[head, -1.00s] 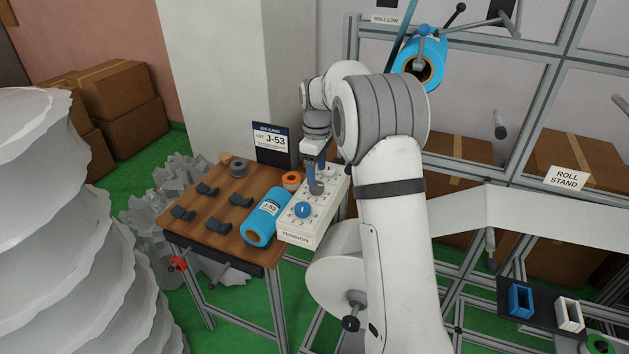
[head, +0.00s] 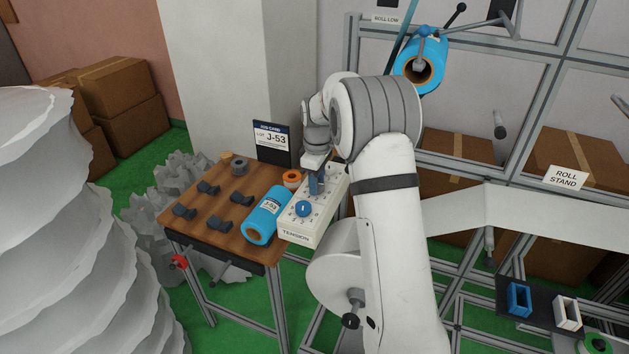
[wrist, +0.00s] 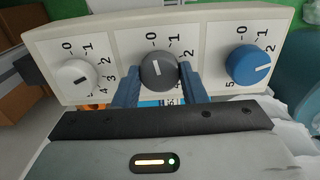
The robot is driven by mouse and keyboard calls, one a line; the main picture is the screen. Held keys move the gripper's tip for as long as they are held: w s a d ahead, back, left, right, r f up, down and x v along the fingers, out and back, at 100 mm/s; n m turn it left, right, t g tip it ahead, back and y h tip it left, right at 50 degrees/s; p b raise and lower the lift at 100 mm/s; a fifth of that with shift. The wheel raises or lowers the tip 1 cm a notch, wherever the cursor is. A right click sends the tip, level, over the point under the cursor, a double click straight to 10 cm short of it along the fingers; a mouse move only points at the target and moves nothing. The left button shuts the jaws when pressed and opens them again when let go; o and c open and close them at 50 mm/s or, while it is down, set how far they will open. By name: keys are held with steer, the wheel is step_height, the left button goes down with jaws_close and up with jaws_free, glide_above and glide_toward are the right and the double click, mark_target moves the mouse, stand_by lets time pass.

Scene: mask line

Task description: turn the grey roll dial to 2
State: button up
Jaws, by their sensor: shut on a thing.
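The white tension panel (head: 296,237) stands at the right end of the wooden table, with three dials in a row in the wrist view. The grey dial (wrist: 158,76) is the middle one. Its white pointer line points nearly straight up the panel, near the 0 mark; the 2 is further round to the right. My gripper (wrist: 160,82) has its blue fingers shut on the grey dial, one on each side.
A white dial (wrist: 77,77) and a blue dial (wrist: 249,66) flank the grey one closely. A blue roll (head: 265,216) lies beside the panel. An orange-ended roll (head: 292,177), a sign reading J-53 (head: 271,139) and several dark cradles are also on the table (head: 225,197).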

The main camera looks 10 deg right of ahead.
steer(key=shift+c, duration=1.4)
steer(key=shift+a, duration=0.1)
steer(key=shift+c, duration=0.2)
